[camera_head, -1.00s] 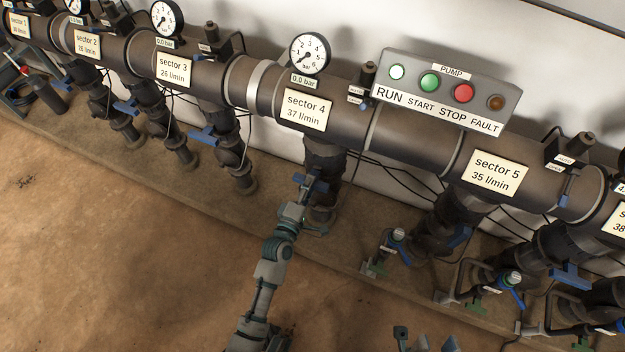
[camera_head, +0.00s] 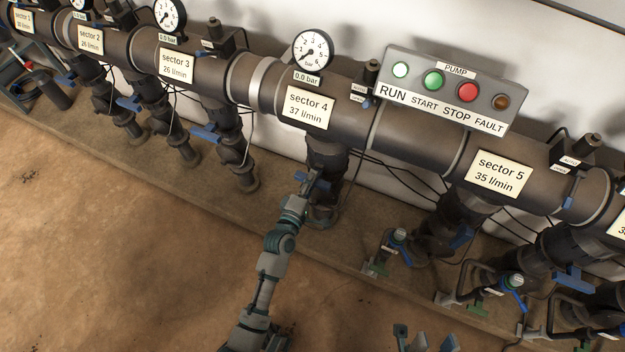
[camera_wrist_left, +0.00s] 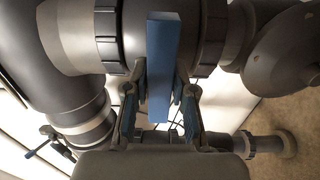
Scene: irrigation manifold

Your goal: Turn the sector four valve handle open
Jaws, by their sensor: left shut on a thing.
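The sector four valve hangs below the pipe's "sector 4" label (camera_head: 309,107). Its blue handle (camera_head: 321,182) shows only partly in the head view, behind my left gripper (camera_head: 306,184). In the left wrist view the blue handle (camera_wrist_left: 162,60) is a long bar running up the picture between the two fingers of my left gripper (camera_wrist_left: 160,105). The gripper is shut on the handle. My right gripper (camera_head: 424,335) shows at the bottom edge of the head view, its fingers apart and nothing seen between them.
A pump panel (camera_head: 450,90) with a lit green-white RUN lamp is mounted right of the sector four gauge (camera_head: 313,49), which reads 0.0 bar. Neighbouring valves with blue handles (camera_head: 205,134) stand on both sides. Brown floor (camera_head: 120,260) in front is open.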

